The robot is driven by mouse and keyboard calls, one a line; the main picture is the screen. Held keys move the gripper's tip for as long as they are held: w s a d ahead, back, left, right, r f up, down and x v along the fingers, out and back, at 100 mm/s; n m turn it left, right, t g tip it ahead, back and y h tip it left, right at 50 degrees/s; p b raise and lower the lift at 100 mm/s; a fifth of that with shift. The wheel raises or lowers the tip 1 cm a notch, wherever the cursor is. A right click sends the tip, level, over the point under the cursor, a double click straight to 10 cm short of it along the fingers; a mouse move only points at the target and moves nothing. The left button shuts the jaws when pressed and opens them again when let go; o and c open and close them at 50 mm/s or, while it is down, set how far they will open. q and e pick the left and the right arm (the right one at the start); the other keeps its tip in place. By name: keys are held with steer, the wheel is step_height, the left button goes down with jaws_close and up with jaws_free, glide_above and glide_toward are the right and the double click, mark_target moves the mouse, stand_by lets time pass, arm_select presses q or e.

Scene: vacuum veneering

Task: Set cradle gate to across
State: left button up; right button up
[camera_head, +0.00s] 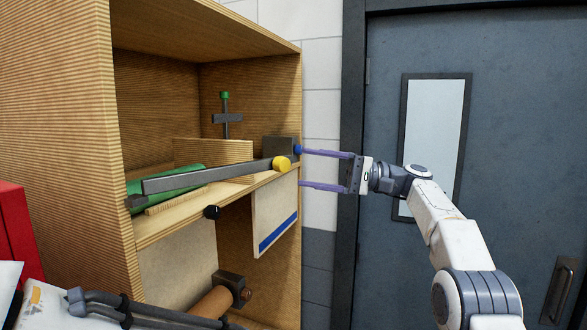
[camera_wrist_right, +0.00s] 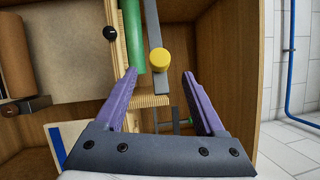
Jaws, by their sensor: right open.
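The cradle gate looks to be the long grey bar (camera_head: 215,177) with a yellow knob (camera_head: 282,163) near its right end. It runs lengthwise above the front of the wooden shelf, and its knob end is close to a dark block (camera_head: 279,148) with a blue knob. My right gripper (camera_head: 301,168) is open and empty, its purple fingers pointing left at the knob end. In the right wrist view the yellow knob (camera_wrist_right: 159,61) appears between and beyond the fingertips (camera_wrist_right: 160,73); contact cannot be told. My left gripper is not in view.
A green roll (camera_head: 170,184) lies behind the bar on the shelf. A pale panel with a blue stripe (camera_head: 277,234) hangs below the shelf edge. A brown roller (camera_head: 212,302) sits lower down. A grey door (camera_head: 520,120) stands right of the cabinet.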

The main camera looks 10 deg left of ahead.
steer(key=shift+d, duration=0.3)
